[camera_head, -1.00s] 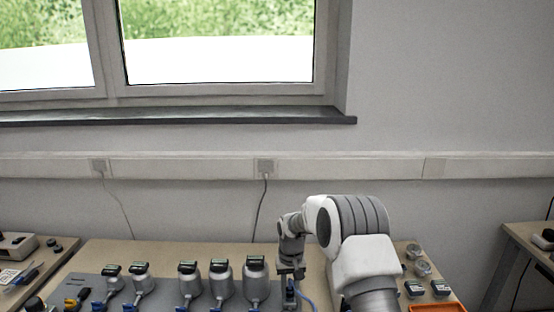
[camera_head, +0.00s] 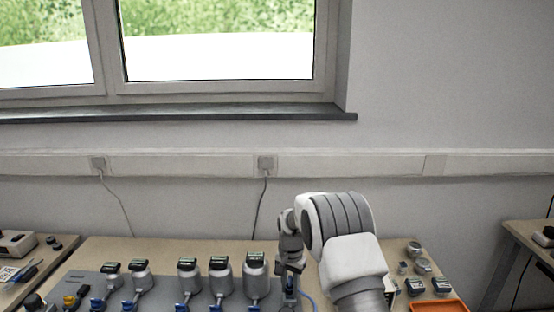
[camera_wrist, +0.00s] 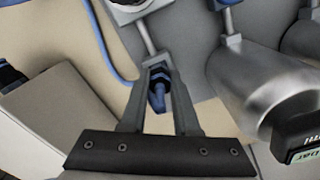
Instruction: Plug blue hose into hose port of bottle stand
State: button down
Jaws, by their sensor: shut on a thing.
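My gripper (camera_wrist: 160,100) points down beside the row of bottles. Its two fingers are closed around a blue hose connector (camera_wrist: 158,90), which shows between them. Just ahead of the fingertips, a thin metal rod (camera_wrist: 146,37) leads up to a grey fitting of the stand (camera_wrist: 128,8). Whether the connector touches a port cannot be told. In the head view my gripper (camera_head: 289,290) is small and partly cut off.
Several silver bottles with dark caps, one of them the rightmost (camera_head: 256,280), stand left of my gripper on a grey panel. A large bottle (camera_wrist: 262,88) is close on the right in the wrist view. An orange tray (camera_head: 437,306) and small parts lie at right.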

aim_at(290, 285)
jog(key=shift+f, duration=0.1)
jog(key=c, duration=0.6)
grip_release()
jog(key=shift+r, duration=0.2)
jog(key=shift+r+p, duration=1.45)
jog(key=shift+r, duration=0.95)
